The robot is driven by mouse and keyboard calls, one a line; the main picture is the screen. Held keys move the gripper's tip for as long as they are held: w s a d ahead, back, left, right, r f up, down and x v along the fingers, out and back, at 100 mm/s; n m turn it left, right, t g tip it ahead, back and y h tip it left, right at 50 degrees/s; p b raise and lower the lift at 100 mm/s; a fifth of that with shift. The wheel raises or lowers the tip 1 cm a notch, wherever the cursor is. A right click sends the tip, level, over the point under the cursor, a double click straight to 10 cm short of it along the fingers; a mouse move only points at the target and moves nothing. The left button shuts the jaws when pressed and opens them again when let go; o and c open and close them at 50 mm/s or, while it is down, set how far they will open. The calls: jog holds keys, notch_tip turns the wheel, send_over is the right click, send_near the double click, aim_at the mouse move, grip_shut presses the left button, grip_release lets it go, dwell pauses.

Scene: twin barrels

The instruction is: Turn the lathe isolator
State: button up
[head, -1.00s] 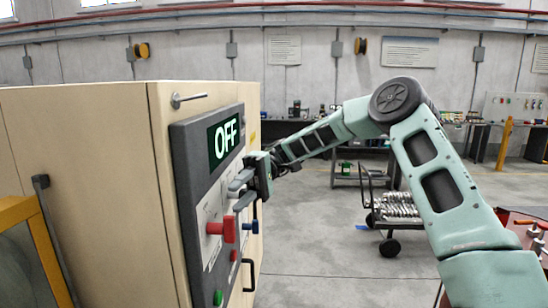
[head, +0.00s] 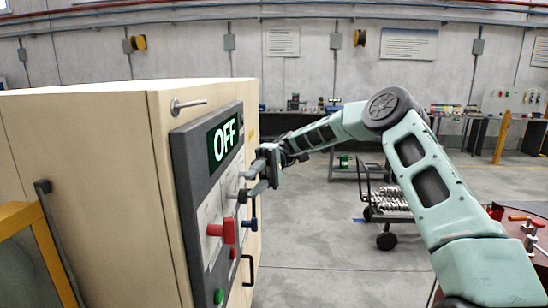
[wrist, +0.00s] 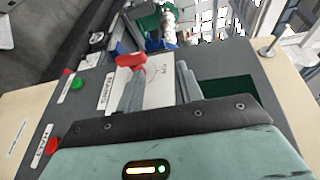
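A grey control panel (head: 181,150) on a beige cabinet carries a display (head: 222,138) reading OFF. A red handle (head: 222,231) and a blue handle (head: 252,224) stick out of the panel. The red handle also shows in the wrist view (wrist: 131,61), just beyond one finger. I cannot read which handle is labelled as the lathe isolator. My gripper (head: 247,184) is above the two handles, facing the panel. Its two fingers show apart in the wrist view (wrist: 160,80), with a white label plate behind the gap and nothing held between them.
A green button (head: 219,296) sits low on the panel, and a black pull handle (head: 249,270) is on the cabinet's side. A yellow frame (head: 45,240) stands at the left. A cart (head: 388,205) stands on open floor beyond my arm, and a red-topped table (head: 520,230) is at the right.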

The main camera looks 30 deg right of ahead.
jog(key=r+p+v, duration=0.1)
jog(key=p+v, duration=0.8)
jog(key=shift+d, duration=0.4)
dwell(0.7)
dwell(0.4)
